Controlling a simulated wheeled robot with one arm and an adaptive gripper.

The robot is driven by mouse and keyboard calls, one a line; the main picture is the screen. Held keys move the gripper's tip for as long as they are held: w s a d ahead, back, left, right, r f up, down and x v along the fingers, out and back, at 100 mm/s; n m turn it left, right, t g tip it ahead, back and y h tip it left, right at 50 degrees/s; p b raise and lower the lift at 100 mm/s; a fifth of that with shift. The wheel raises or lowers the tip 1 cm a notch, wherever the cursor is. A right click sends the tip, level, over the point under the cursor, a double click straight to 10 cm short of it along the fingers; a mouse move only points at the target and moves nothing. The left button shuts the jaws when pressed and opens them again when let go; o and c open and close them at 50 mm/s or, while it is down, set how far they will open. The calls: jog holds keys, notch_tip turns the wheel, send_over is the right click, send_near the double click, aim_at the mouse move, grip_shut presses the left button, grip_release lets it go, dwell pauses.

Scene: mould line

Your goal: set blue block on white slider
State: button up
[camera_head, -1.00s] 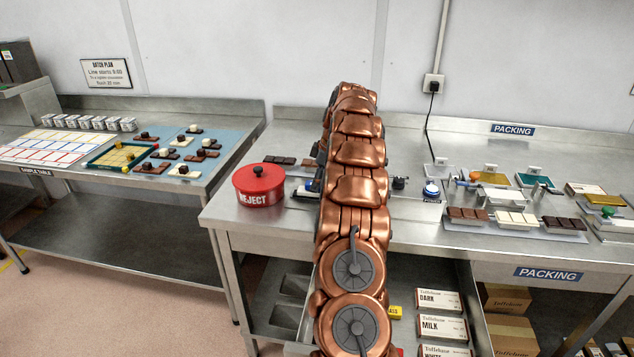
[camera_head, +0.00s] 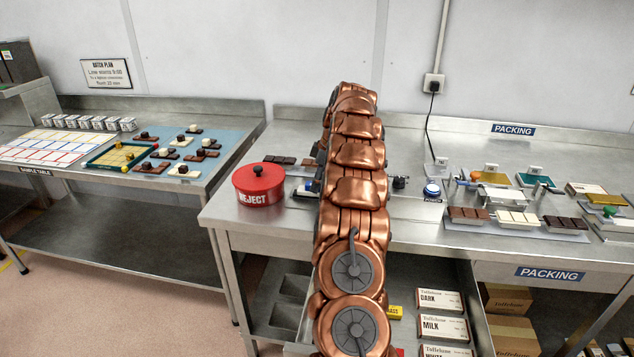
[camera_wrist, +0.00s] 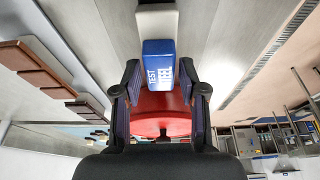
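The blue block (camera_wrist: 158,64), with white lettering reading TEST STEEL, lies between my fingertips in the wrist view. A pale white piece (camera_wrist: 157,22), which looks like the white slider, adjoins the block's far end. I cannot tell whether the block rests on it. My gripper (camera_wrist: 159,72) has one finger on each side of the block, very near its sides. Contact is unclear.
A red REJECT pot (camera_head: 259,186) stands left of my arm and shows red behind the fingers in the wrist view (camera_wrist: 160,112). Dark chocolate bars (camera_head: 281,160) lie behind it. A blue button (camera_head: 432,191) and packing trays (camera_head: 515,230) are to the right.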

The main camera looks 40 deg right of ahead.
jog(key=shift+o, duration=1.2)
jog(key=shift+r, duration=0.1)
jog(key=shift+v, duration=3.15)
jog(key=shift+s+d+r, duration=0.1)
jog(key=shift+s+r, duration=0.05)
jog(key=shift+r, duration=0.25)
